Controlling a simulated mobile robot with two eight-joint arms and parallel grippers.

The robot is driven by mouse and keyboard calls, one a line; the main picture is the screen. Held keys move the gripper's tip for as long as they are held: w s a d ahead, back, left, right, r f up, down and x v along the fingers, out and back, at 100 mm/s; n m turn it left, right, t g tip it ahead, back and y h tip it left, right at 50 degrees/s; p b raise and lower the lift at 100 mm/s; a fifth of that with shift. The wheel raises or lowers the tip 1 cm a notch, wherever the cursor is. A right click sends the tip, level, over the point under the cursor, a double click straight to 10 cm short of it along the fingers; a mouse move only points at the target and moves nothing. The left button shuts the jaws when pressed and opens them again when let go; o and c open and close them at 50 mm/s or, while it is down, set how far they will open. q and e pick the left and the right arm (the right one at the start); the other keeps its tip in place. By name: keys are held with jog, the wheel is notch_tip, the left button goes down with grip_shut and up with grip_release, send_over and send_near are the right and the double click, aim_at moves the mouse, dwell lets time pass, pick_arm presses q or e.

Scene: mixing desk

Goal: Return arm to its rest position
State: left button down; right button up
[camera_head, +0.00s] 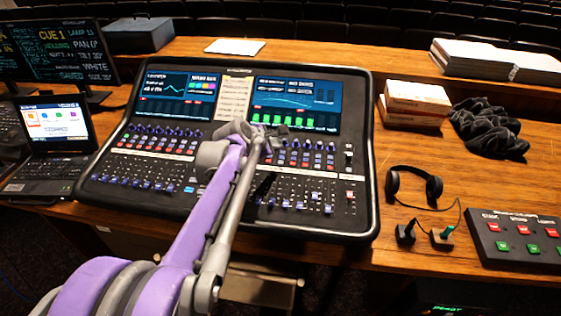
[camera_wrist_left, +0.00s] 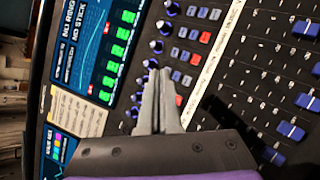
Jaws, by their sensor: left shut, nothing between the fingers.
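My purple and grey left arm reaches from the bottom left of the head view up over the mixing desk (camera_head: 130,190). My left gripper (camera_head: 272,130) is over the middle of the console, near the lower edge of its right screen (camera_head: 297,100). In the left wrist view the two grey fingers (camera_wrist_left: 159,88) lie together, shut and empty, over the knobs and red and blue buttons. I cannot tell whether the tips touch the panel. The right gripper is in neither view.
A laptop (camera_head: 62,125) and a monitor (camera_head: 62,50) stand at the left. Headphones (camera_head: 435,188), a button box (camera_head: 520,240), small boxes (camera_head: 417,95) and a dark cloth (camera_head: 490,125) lie at the right. Paper (camera_head: 235,46) lies behind the console.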

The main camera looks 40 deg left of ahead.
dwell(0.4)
